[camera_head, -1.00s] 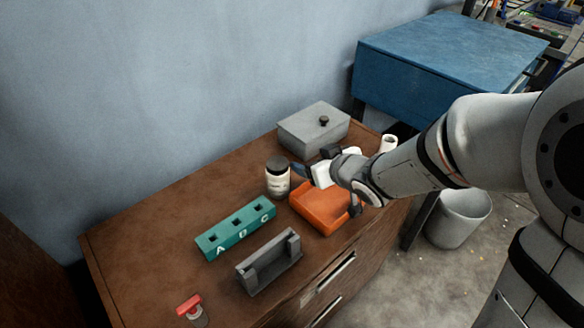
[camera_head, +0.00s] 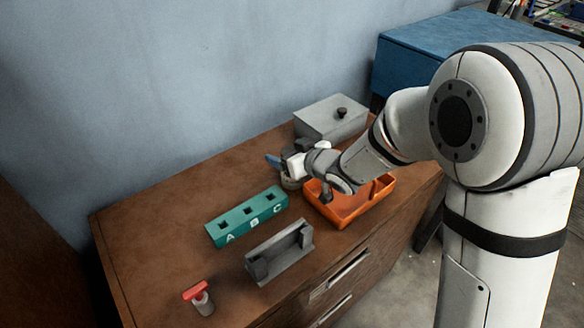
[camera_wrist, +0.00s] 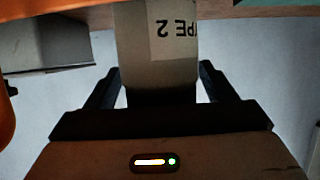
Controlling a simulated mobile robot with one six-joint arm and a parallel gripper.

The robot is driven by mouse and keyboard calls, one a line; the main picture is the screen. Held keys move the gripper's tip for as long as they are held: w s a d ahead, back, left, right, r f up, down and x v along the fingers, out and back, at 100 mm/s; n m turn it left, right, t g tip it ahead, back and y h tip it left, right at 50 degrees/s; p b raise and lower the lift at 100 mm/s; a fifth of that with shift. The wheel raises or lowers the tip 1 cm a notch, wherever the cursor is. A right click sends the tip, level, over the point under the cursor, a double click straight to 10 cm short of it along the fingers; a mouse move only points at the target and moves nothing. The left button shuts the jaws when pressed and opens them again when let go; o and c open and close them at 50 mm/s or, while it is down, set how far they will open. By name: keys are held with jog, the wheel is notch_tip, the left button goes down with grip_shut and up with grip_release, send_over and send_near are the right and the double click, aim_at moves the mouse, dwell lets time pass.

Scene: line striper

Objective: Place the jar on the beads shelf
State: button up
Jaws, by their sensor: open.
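The jar (camera_head: 290,183) stands on the brown cabinet top, behind the orange tray. In the head view my gripper (camera_head: 288,168) covers most of it. In the wrist view the jar (camera_wrist: 157,45) is large and upside down, with a pale label reading "TYPE 2". The black fingers of my gripper (camera_wrist: 160,80) are open, one on each side of the jar, with gaps between. I cannot make out a shelf marked beads in either view.
The orange tray (camera_head: 374,201) lies under my forearm. A grey lidded box (camera_head: 325,121) stands behind. A teal block marked A, B, C (camera_head: 246,218), a grey bracket (camera_head: 280,254) and a red-handled item (camera_head: 199,296) stand toward the front left. The cabinet's left top is clear.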

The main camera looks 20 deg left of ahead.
jog(key=shift+c, duration=0.5)
jog(key=shift+r, duration=0.1)
jog(key=c, duration=1.4)
